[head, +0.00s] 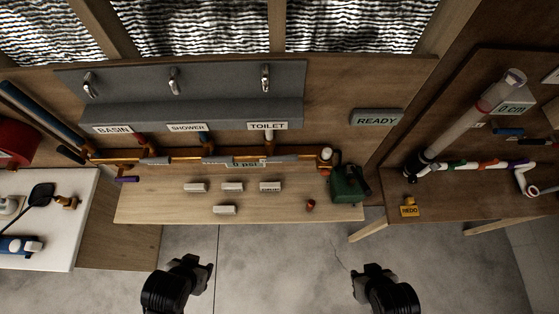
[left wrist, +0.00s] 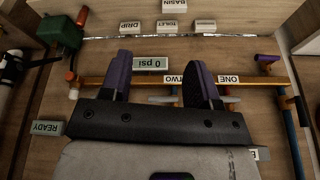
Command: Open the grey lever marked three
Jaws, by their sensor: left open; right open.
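A copper pipe (head: 180,157) runs along the low edge of the wooden back panel, with grey levers along it, one at the right (head: 285,157) below the TOILET label. No label reading three is legible in either view. In the left wrist view, upside down, I read labels ONE (left wrist: 229,79) and TWO (left wrist: 174,79) on the pipe, with grey levers partly behind the fingers. My left gripper (head: 202,272) is open and empty, in front of the bench and apart from the levers; its fingers show in the wrist view (left wrist: 162,68). My right gripper (head: 374,270) is open and empty, further right.
The bench (head: 150,205) holds several small white label blocks and a red piece (head: 310,205). A green pump (head: 346,185) stands at the pipe's right end. A 0 psi display (left wrist: 150,63) is by the pipe. A READY sign (head: 376,117) is on the panel.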

